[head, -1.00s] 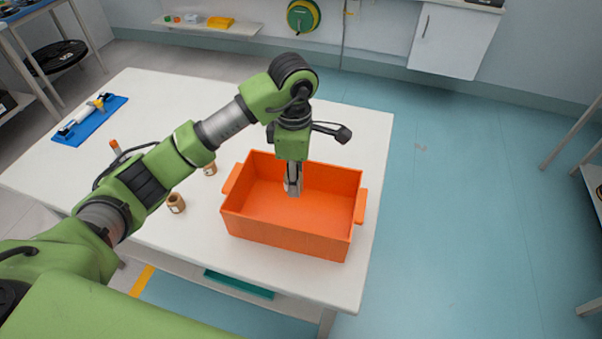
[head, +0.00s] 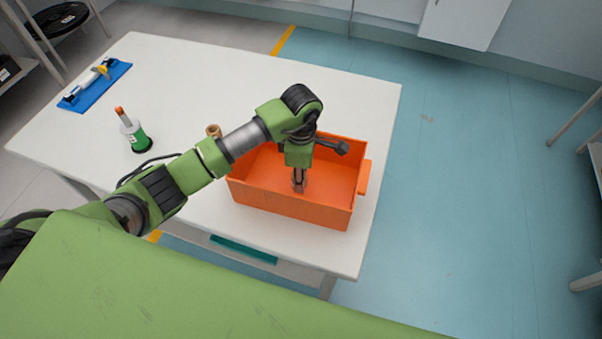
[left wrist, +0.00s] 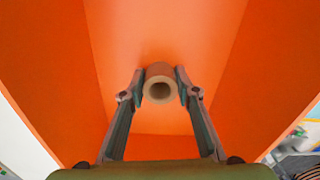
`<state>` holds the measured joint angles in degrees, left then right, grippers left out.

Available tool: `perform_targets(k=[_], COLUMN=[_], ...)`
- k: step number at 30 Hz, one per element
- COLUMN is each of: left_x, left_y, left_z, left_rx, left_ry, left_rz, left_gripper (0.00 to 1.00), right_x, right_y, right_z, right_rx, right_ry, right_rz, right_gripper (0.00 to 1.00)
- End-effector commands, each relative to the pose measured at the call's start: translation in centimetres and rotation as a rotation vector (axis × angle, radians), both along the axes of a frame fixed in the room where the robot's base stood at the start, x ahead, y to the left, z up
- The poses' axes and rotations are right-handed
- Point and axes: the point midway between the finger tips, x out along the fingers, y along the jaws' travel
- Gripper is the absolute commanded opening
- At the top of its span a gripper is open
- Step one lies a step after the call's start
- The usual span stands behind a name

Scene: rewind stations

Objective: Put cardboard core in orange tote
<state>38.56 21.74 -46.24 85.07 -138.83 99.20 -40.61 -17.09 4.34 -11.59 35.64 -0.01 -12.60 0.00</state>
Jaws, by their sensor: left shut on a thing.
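The orange tote (head: 290,207) stands on the white table near its right front edge. My left gripper (head: 299,187) reaches down inside the tote, with its fingers between the walls. In the left wrist view my left gripper (left wrist: 160,84) is shut on a tan cardboard core (left wrist: 159,71), one finger on each side, its hollow end facing the camera. Orange tote walls and floor (left wrist: 165,30) surround it. Whether the core touches the tote floor I cannot tell. My right gripper is not in view.
Another brown core (head: 213,131) stands on the table left of the tote, partly behind my arm. A green-and-white spool on a post (head: 134,135) and a blue tray (head: 119,70) are farther left. The table behind the tote is clear.

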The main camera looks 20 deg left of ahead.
Motion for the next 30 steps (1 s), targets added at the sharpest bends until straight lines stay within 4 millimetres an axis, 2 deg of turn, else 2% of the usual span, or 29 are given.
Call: perform_targets(k=[9, 10, 11, 12, 20, 25, 30], left_x=[0.1, 0.1, 0.1, 0.1, 0.1, 0.2, 0.3], left_y=[0.0, 0.0, 0.0, 0.0, 0.0, 0.0, 0.0], left_z=[-0.4, -0.2, -0.2, -0.2, -0.2, 0.6, 3.5], left_rx=[-0.001, -0.001, -0.001, -0.001, -0.001, -0.001, -0.001], left_ry=[-0.003, -0.002, -0.002, -0.002, -0.002, -0.004, -0.009], left_rz=[-0.001, 0.000, 0.000, 0.000, 0.000, -0.001, -0.002], left_gripper=[0.16, 0.37, 0.45, 0.46, 0.46, 0.46, 0.46], right_x=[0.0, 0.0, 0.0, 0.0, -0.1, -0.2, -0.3], right_y=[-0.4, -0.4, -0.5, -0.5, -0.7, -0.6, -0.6], right_z=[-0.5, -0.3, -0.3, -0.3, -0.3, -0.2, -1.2], right_rx=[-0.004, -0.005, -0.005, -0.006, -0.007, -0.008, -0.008], right_ry=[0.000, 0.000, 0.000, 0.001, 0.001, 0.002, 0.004], right_rz=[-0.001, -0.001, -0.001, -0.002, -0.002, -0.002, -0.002], right_gripper=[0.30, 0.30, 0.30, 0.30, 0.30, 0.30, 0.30])
